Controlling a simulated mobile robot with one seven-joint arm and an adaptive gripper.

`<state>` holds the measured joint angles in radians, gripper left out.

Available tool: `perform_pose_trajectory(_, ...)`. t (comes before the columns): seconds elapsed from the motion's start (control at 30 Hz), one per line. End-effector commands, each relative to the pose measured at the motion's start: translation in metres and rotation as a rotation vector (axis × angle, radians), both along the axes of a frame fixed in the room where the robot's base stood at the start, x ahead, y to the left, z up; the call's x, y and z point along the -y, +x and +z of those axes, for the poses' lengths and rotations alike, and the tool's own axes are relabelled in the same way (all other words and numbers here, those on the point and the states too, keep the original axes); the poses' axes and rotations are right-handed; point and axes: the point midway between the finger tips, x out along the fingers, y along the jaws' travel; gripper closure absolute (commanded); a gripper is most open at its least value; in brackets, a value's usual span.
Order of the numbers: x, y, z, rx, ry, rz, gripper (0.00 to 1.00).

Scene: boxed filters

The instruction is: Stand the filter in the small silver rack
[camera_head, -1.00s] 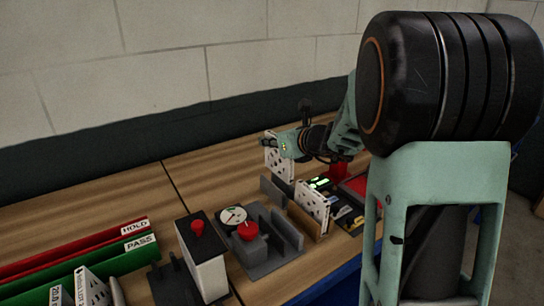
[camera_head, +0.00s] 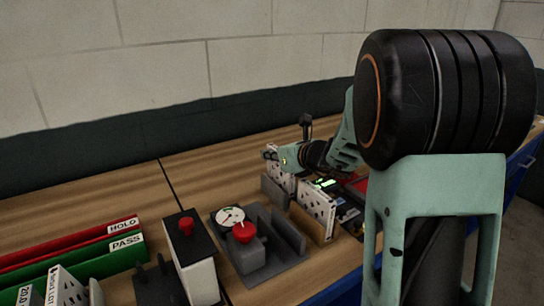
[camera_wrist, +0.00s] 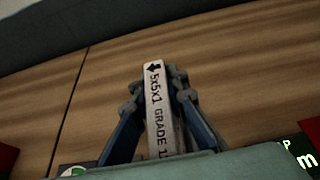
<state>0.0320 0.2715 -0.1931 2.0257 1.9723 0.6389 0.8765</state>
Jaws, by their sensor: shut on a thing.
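My gripper (camera_head: 272,154) is shut on a white boxed filter (camera_head: 284,179) with a dotted face. In the wrist view the filter's narrow edge (camera_wrist: 157,105), printed with an arrow, "5x5x1" and "GRADE", stands between the two fingers (camera_wrist: 155,80). In the head view the filter is upright. Its lower part is hidden behind a small grey upright plate (camera_head: 274,193), which looks like the small silver rack. I cannot tell whether the filter is inside the rack or touching its base.
A second dotted filter (camera_head: 315,208) stands in a tan holder (camera_head: 309,225) just in front. A grey fixture (camera_head: 268,258) with a dial and red knob is to the left. A black-topped box (camera_head: 189,240) and red and green HOLD/PASS bins (camera_head: 120,262) lie farther left. The table behind is clear.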

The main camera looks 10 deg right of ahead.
Motion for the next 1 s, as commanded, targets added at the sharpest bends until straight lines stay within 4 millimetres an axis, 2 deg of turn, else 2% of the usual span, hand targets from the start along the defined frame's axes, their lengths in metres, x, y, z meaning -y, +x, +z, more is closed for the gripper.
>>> perform_pose_trajectory(0.67, 0.000, 0.000, -0.011, 0.000, 0.000, 0.000, 1.00)
perform_pose_trajectory(0.7, 0.000, 0.000, -0.012, 0.000, 0.000, 0.000, 0.82)
perform_pose_trajectory(0.8, 0.000, 0.000, -0.012, -0.001, 0.000, 0.000, 0.71)
perform_pose_trajectory(1.0, 0.000, 0.000, -0.013, -0.002, 0.000, 0.000, 0.69)
